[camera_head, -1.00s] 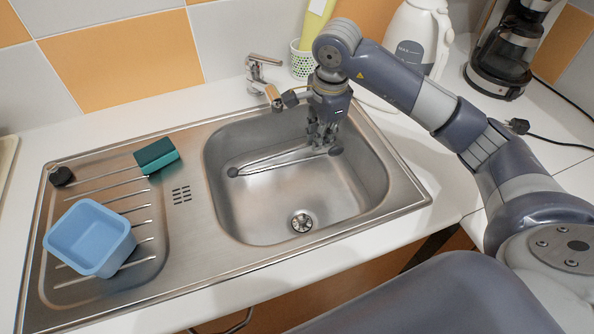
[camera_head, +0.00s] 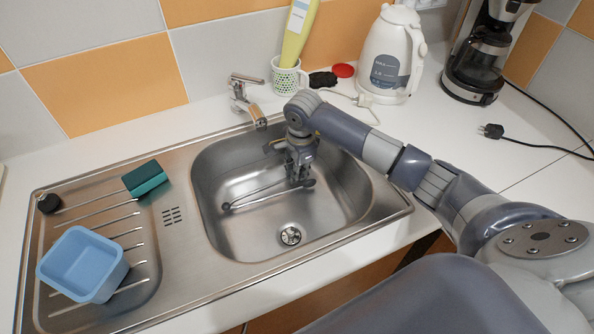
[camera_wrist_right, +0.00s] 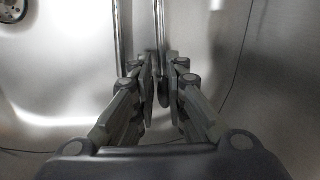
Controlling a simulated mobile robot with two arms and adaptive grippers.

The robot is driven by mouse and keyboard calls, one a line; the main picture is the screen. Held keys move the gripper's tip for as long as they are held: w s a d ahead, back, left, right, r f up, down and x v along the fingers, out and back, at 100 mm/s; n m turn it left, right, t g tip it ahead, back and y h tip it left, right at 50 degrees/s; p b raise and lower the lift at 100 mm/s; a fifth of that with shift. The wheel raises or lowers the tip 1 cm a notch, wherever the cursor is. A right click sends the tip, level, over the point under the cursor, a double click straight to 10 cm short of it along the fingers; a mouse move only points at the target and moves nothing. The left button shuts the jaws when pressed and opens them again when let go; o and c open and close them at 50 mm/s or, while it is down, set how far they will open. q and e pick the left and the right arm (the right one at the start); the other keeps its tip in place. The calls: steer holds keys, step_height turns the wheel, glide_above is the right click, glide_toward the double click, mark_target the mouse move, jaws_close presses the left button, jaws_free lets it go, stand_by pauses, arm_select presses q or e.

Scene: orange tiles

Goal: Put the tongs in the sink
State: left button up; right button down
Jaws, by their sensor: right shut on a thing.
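The metal tongs (camera_head: 262,193) have dark tips and lie roughly level inside the sink basin. My right gripper (camera_head: 298,180) reaches down into the basin of the steel sink (camera_head: 250,240) and is shut on the tongs near their right end. In the right wrist view the tongs (camera_wrist_right: 158,35) run up from between the fingers of my right gripper (camera_wrist_right: 162,75), with the basin's metal behind. I cannot tell whether the tongs touch the basin floor. My left gripper is not in view.
A tap (camera_head: 245,97) stands behind the basin. A blue bowl (camera_head: 83,265) and a green sponge (camera_head: 146,178) are on the drainboard at left. A patterned cup (camera_head: 284,78), a white kettle (camera_head: 392,55) and a coffee maker (camera_head: 485,60) stand along the back counter.

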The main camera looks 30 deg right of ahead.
steer(key=shift+s+f, duration=0.2)
steer(key=shift+f, duration=0.15)
steer(key=shift+f, duration=0.2)
steer(key=c, duration=1.6)
jaws_free()
step_height(320, 180, up, 12)
steer(key=s+b, duration=0.1)
steer(key=shift+s+r, duration=0.15)
steer(key=shift+s, duration=0.1)
